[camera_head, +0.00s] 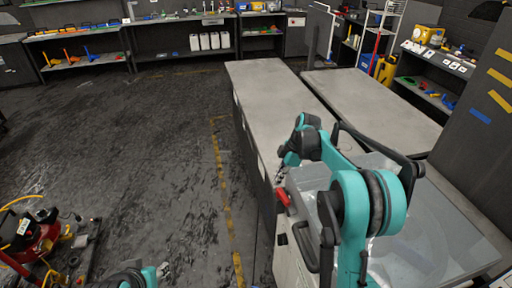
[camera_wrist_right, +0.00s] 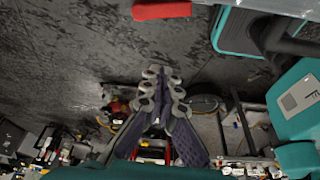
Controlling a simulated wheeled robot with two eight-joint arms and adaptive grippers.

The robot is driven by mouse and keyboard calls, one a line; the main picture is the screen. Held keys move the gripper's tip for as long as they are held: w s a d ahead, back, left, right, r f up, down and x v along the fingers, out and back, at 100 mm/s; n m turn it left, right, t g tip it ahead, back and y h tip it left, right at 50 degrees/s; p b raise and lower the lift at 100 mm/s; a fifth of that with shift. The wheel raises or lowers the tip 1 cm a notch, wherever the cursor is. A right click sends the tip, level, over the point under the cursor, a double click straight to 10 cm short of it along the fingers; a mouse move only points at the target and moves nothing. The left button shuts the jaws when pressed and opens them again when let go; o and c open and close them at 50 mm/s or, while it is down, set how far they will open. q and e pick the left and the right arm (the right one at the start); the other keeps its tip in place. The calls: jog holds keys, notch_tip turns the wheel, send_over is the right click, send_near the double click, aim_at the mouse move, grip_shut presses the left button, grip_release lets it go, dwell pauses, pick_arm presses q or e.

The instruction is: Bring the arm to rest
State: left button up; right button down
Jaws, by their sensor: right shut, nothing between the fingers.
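My right arm, teal and black, rises from the lower right in the head view and bends over the near end of a grey worktop. My right gripper (camera_head: 280,174) hangs beside the worktop's left edge, pointing down. In the right wrist view its two dark fingers with grey linked tips (camera_wrist_right: 160,78) are closed together, and nothing is between them. Part of my left arm shows at the bottom edge of the head view, but its gripper cannot be made out.
A red handle (camera_head: 283,197) lies close below the right gripper. A long grey worktop (camera_head: 265,90) and a second table (camera_head: 375,100) stand ahead. A red machine with a yellow hose (camera_head: 38,238) stands lower left. The dark floor (camera_head: 130,140) at left is open.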

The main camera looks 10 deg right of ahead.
jog(key=s+a+r+m+t+h+b, duration=0.1)
jog(key=s+a+r+m+t, duration=0.2)
jog(key=s, duration=0.4)
jog(key=s+a+r+m+h+b, duration=0.1)
jog(key=s+r+m, duration=0.35)
jog(key=s, duration=0.25)
jog(key=s+a+f+m+t+h+b, duration=0.1)
jog(key=s+f+m, duration=0.5)
jog(key=s, duration=0.8)
jog(key=m+t+b, duration=0.1)
jog(key=m+t, duration=0.1)
jog(key=m, duration=0.1)
jog(key=shift+s+a+t+h, duration=0.15)
jog(key=shift+t+h, duration=0.25)
jog(key=shift+f, duration=0.1)
